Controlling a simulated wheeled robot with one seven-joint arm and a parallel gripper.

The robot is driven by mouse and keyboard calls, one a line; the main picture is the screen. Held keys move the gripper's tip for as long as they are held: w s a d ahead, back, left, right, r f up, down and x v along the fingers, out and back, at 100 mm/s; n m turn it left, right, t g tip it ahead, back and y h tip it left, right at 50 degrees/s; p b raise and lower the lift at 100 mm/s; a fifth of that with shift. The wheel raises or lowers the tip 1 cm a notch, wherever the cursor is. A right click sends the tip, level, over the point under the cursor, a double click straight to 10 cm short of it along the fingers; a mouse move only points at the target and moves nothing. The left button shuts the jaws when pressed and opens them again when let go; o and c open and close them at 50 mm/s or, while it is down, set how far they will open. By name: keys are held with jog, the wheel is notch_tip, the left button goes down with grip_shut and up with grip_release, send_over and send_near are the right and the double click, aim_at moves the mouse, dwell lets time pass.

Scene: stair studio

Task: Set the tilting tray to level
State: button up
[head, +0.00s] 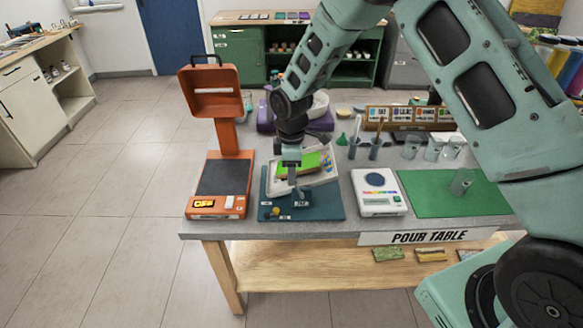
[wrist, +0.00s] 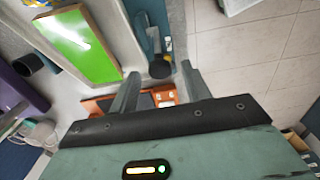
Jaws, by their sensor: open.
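The tilting tray (head: 322,178) is a pale shallow tray with a bright green panel, on a dark blue base (head: 330,211) near the table's front edge. It looks tilted in the head view. The green panel (wrist: 75,45) also shows at the upper left of the wrist view. My gripper (head: 294,186) is over the tray's front side, pointing down and partly hiding it. In the wrist view its fingers are apart, with a dark round knob (wrist: 160,68) on a blue-grey bracket seen between and beyond the tips. I cannot tell whether they touch it.
An orange stand (head: 222,188) with a dark plate is left of the base. A white scale (head: 379,194) and a green mat (head: 440,195) with a glass are to the right. Funnel, cups and glasses stand behind. The floor at left is clear.

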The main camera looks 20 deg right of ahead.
jog(key=shift+f, duration=0.5)
grip_shut()
jog(key=shift+s+d+r+t+y+b, duration=0.1)
jog(key=shift+s+d+t+y+b, duration=0.1)
jog(key=shift+d+y, duration=0.45)
jog(key=shift+s+d+t+y+b, duration=0.15)
jog(key=shift+s+d+t+y, duration=0.1)
jog(key=shift+d+y, duration=0.35)
jog(key=shift+s+d+r+t+y+b, duration=0.1)
jog(key=shift+s+d+t+y+b, duration=0.1)
jog(key=shift+d+y, duration=0.45)
grip_release()
jog(key=shift+r, duration=0.1)
jog(key=b+v, duration=0.3)
jog(key=v, duration=1.4)
